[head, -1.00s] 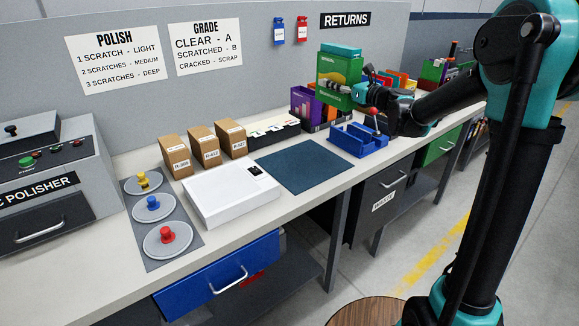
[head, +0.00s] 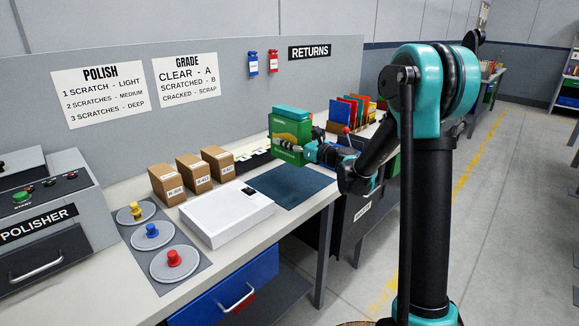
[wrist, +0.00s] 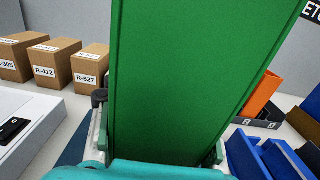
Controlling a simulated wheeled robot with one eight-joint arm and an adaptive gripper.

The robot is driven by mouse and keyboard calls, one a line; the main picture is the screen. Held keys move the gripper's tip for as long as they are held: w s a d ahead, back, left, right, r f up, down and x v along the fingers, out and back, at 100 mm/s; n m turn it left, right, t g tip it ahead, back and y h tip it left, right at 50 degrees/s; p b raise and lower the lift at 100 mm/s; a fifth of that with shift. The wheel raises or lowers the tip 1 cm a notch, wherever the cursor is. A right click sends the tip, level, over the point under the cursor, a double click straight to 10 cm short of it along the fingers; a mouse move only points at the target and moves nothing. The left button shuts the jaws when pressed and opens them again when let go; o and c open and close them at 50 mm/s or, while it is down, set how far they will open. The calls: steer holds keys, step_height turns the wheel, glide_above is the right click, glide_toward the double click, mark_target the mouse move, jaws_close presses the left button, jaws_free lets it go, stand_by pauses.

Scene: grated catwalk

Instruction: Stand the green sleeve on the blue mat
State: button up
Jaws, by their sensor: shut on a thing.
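The green sleeve (head: 290,131) is upright in my gripper (head: 296,152), above the back of the blue mat (head: 290,184). A teal edge shows at its top. In the wrist view the sleeve (wrist: 200,75) fills the middle, tilted in the picture, with a gripper finger at each side. My gripper is shut on it. The mat lies flat on the bench and its bare front part shows. The sleeve and gripper hide part of the area behind the mat. I cannot tell how high the sleeve's base is above the mat.
A white box-like device (head: 227,213) lies left of the mat. Cardboard boxes (head: 193,174) stand behind it, one marked R-527 in the wrist view (wrist: 90,68). A blue rack (wrist: 262,158) is to the right of the sleeve. Upright coloured sleeves (head: 350,110) stand farther right.

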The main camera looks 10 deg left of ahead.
step_height(320, 180, down, 10)
steer(key=shift+r, duration=0.15)
stand_by(0.4)
steer(key=o, duration=1.2)
